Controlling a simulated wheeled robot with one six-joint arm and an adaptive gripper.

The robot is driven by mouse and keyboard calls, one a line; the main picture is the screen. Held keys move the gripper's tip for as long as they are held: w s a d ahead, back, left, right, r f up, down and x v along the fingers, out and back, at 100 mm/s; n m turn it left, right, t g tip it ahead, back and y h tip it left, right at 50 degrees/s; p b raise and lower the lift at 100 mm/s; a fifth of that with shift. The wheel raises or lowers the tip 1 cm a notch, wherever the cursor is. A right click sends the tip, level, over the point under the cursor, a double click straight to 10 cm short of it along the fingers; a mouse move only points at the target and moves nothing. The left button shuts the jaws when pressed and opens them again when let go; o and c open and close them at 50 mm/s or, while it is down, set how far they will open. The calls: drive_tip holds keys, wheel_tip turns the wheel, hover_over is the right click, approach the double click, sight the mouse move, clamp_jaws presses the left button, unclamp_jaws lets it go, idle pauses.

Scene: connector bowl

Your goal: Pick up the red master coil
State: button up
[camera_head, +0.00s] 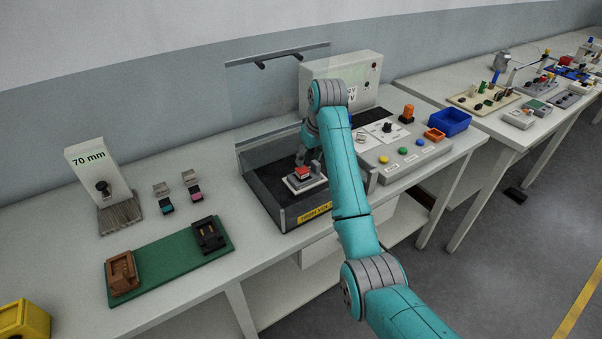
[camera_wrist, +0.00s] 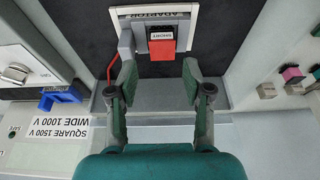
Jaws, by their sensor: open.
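A red block (camera_head: 302,172) sits on a white-framed adaptor plate (camera_head: 305,183) inside the dark test tray. In the wrist view the red block (camera_wrist: 162,43) is labelled SHORT. A reddish-brown coil-like block (camera_head: 122,273) stands at the left end of a green mat. I see no label naming a master coil, so I cannot tell which block it is. My gripper (camera_head: 305,156) is over the tray, close to the red block. In the wrist view my gripper (camera_wrist: 160,80) is open, with nothing between its fingers; the red block lies just beyond the fingertips.
The tray (camera_head: 307,207) has low walls and a raised clear cover. A black block (camera_head: 208,235) stands on the green mat (camera_head: 168,258). Two small blocks with teal (camera_head: 167,206) and pink (camera_head: 195,194) faces stand nearby. A button panel (camera_head: 400,150) and blue bin (camera_head: 449,121) are right.

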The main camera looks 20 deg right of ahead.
sight(302, 170)
drive_tip(key=shift+w+a+x, duration=0.15)
drive_tip(key=shift+x, duration=1.55)
drive_tip(key=shift+w+a+x, duration=0.15)
drive_tip(key=shift+x, duration=1.55)
drive_tip(key=shift+r, duration=0.15)
drive_tip(key=c, duration=0.9)
